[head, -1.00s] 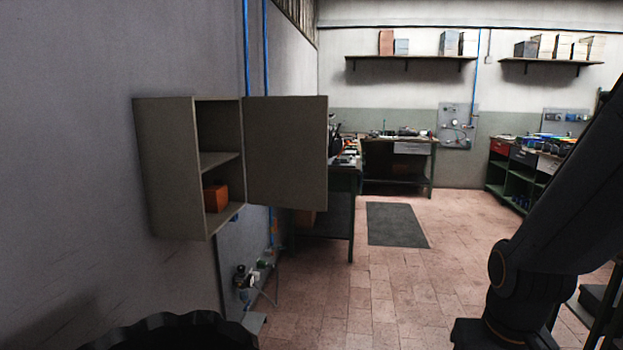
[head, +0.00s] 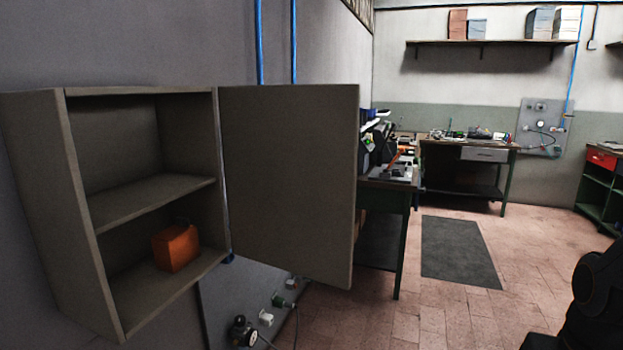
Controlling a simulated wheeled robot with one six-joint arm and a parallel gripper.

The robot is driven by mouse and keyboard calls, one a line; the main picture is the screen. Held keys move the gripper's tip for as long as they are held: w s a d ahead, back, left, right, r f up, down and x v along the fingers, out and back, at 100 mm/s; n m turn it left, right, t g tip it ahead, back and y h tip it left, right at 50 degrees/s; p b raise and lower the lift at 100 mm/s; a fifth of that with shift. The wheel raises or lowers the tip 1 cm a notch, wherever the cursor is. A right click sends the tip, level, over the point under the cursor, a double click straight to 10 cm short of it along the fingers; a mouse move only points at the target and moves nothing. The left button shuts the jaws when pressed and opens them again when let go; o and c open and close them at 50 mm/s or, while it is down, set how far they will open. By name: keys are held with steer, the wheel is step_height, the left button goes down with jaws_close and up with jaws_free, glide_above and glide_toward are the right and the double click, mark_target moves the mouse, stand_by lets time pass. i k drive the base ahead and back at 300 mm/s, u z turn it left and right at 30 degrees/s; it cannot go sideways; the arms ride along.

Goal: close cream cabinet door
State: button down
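The cream cabinet (head: 92,245) hangs on the left wall in the head view and looks grey-beige in this light. Its front is open, showing one shelf and an orange box (head: 176,248) in the lower compartment. The cabinet door (head: 290,180) is hinged on the cabinet's right side and stands wide open, swung out to the right. I see no handle on the face that shows. A dark part of my arm (head: 600,300) shows at the lower right edge, well apart from the door. My gripper is not in view.
A workbench with tools (head: 388,185) stands behind the door's right edge. Fittings (head: 265,318) are on a panel below the cabinet. A dark mat (head: 460,252) lies on the tiled floor. The floor to the right of the door is mostly clear.

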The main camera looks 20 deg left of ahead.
mark_target(290, 152)
steer(key=i, duration=3.05)
steer(key=u, duration=3.85)
steer(key=k, duration=0.25)
steer(key=z, duration=0.05)
